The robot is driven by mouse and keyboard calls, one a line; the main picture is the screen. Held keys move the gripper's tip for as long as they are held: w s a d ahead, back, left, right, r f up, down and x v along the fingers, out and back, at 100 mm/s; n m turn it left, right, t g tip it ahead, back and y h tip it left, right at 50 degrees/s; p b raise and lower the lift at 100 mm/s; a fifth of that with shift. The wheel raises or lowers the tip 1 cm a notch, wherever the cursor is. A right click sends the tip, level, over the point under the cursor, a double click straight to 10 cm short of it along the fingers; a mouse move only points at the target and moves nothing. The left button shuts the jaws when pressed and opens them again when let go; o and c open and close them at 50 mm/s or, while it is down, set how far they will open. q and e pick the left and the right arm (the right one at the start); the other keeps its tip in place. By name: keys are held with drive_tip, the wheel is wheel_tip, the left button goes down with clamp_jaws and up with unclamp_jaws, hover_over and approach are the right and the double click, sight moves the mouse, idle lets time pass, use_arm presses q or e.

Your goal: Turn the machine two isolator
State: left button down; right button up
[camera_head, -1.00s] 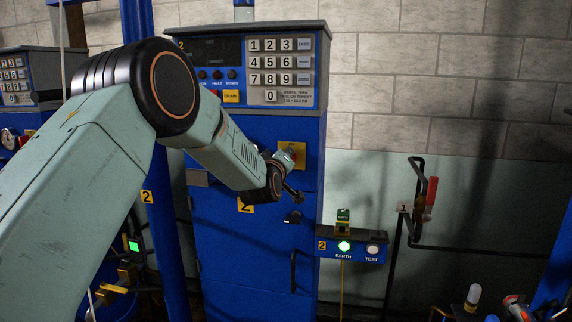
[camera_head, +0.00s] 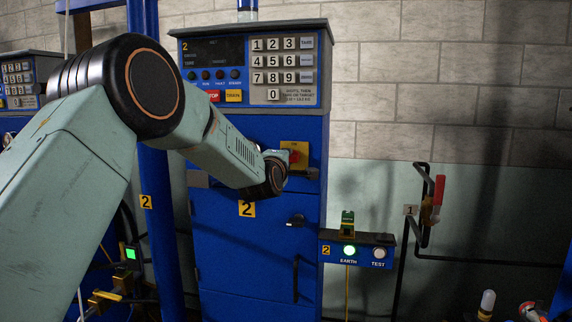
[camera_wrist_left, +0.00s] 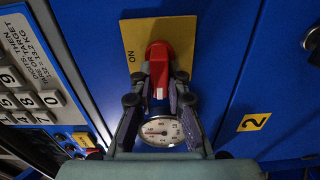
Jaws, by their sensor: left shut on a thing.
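The machine two isolator is a red handle (camera_wrist_left: 158,62) on a yellow plate (camera_wrist_left: 131,38) marked ON. In the head view the yellow plate (camera_head: 303,147) sits on the upper front of the blue cabinet (camera_head: 240,285) labelled 2. My left gripper (camera_wrist_left: 162,84) is shut on the red handle, one finger on each side of it. In the head view my left wrist (camera_head: 274,176) hides part of the isolator. The handle's white line points roughly along the fingers in the wrist view. My right gripper is in neither view.
Above the isolator is a keypad panel (camera_head: 284,66) with red and yellow buttons. A small EARTH and TEST box (camera_head: 352,249) with a lit green lamp sticks out at the right. A red-handled lever (camera_head: 438,190) is on the wall pipe. A round gauge (camera_wrist_left: 160,132) shows between my fingers.

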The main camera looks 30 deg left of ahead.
use_arm(q)
drive_tip(key=shift+n, duration=0.3)
idle(0.4)
drive_tip(key=c, duration=1.3)
unclamp_jaws()
drive_tip(key=v, duration=1.2)
